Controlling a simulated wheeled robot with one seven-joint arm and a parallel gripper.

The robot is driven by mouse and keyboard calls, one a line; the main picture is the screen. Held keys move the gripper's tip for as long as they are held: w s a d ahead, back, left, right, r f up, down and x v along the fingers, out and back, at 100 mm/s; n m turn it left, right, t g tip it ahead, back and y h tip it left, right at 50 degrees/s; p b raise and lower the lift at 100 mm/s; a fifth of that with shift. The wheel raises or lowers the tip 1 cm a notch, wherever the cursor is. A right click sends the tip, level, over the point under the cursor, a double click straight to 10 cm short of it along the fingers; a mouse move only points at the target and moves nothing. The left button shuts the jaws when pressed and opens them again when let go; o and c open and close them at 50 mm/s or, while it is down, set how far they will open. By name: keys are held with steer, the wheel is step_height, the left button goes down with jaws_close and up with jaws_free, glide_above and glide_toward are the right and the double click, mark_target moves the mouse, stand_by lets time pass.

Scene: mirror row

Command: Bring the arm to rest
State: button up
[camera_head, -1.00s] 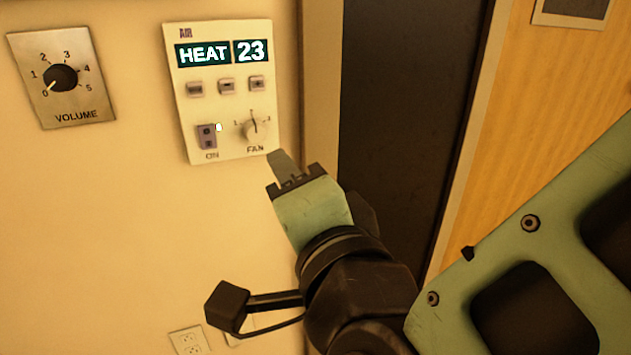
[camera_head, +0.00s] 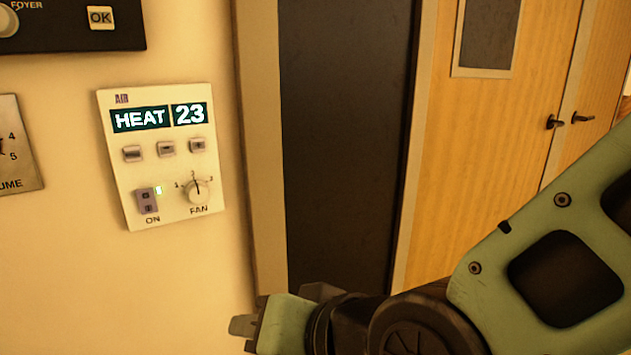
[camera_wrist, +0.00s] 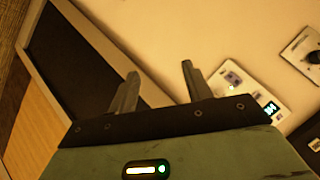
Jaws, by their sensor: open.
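My gripper (camera_head: 243,327) is low in the head view, below and right of the air control panel and apart from it. In the wrist view my gripper (camera_wrist: 158,85) shows two separated fingers with nothing between them. The cream air panel (camera_head: 165,180) on the wall reads HEAT 23, with three buttons, a switch (camera_head: 147,200) marked ON beside a lit green light, and a fan knob (camera_head: 196,191). The panel also shows at the right of the wrist view (camera_wrist: 232,80), partly hidden behind my gripper.
A volume plate (camera_head: 18,150) is cut off at the left edge. A dark panel with an OK button (camera_head: 101,18) is above. A dark framed recess (camera_head: 345,130) stands right of the wall. Wooden doors (camera_head: 500,130) with dark handles (camera_head: 555,122) are farther right.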

steer(key=s+d+f+n+g+h, duration=0.3)
steer(key=d+h, duration=0.1)
steer(key=d, duration=0.5)
steer(key=s+d+f+n+g+h, duration=0.3)
steer(key=s+d+n+g+h, duration=0.1)
steer(key=d, duration=0.6)
step_height(320, 180, up, 20)
steer(key=p, duration=1.9)
steer(key=shift+d, duration=0.15)
steer(key=shift+f, duration=0.1)
